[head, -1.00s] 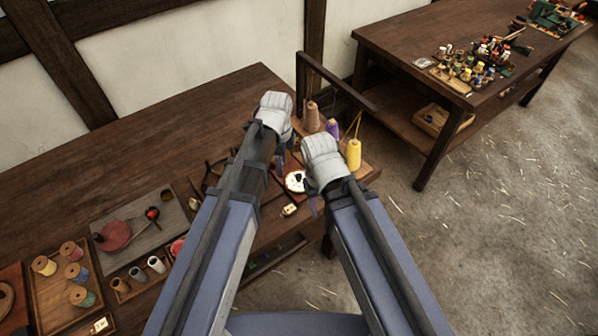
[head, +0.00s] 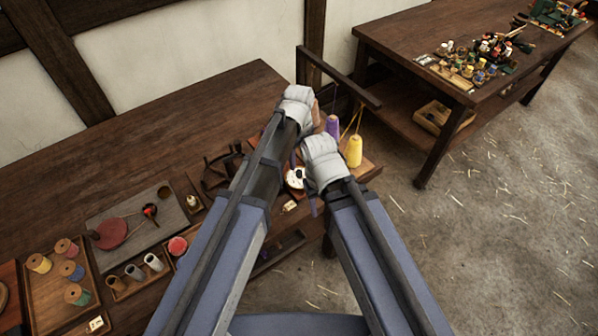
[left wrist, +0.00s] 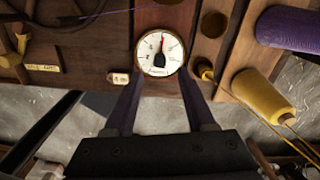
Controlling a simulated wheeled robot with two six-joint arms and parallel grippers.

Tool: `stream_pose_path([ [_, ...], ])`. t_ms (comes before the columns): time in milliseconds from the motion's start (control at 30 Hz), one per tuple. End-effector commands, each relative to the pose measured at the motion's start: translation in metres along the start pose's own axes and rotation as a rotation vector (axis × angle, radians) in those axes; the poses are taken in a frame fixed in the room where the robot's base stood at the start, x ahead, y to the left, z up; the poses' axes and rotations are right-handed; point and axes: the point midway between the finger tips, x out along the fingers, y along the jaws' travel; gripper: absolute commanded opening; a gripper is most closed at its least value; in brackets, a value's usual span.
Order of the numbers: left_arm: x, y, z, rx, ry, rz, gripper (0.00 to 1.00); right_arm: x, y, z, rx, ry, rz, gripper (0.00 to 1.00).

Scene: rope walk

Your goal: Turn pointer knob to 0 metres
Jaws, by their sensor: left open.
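A round white dial (head: 296,178) with a dark knob sits on the wooden bench by its right end. In the left wrist view the dial (left wrist: 150,42) has a brass rim, markings, and a red mark near the top. The black pointer knob (left wrist: 159,60) is at its centre. My left gripper (left wrist: 161,73) is open, with its fingertips at the lower left and lower right of the dial and the knob between and beyond them. In the head view my left gripper (head: 293,158) is mostly hidden by its wrist. My right gripper (head: 313,205) hangs just right of the dial, its jaws mostly hidden.
A small tag (left wrist: 118,78) lies left of the dial. Spools (head: 70,270) and cups are at the left. A second table (head: 400,40) stands at the back right.

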Motion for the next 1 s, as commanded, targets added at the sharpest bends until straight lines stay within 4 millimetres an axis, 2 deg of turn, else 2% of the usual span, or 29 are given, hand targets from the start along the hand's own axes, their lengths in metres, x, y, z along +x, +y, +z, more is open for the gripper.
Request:
stream_pose_path([
  [33, 0.013, 0.0, 0.0, 0.0, 0.0, 0.0, 0.55, 0.013, -0.001, -0.001, 0.0, 0.0, 0.0, 0.5],
  [333, 0.049, 0.0, 0.0, -0.001, 0.0, 0.0, 0.55, 0.049, -0.005, -0.003, 0.0, 0.0, 0.0, 0.5],
  [500, 0.057, 0.0, 0.0, -0.001, 0.0, 0.0, 0.55, 0.056, -0.005, -0.003, 0.0, 0.0, 0.0, 0.5],
  [767, 0.055, 0.0, 0.0, -0.001, 0.0, 0.0, 0.55, 0.055, -0.005, -0.003, 0.0, 0.0, 0.0, 0.5],
  [1000, 0.055, 0.0, 0.0, -0.001, 0.0, 0.0, 0.28, 0.055, -0.005, -0.003, 0.0, 0.0, 0.0, 0.5],
])
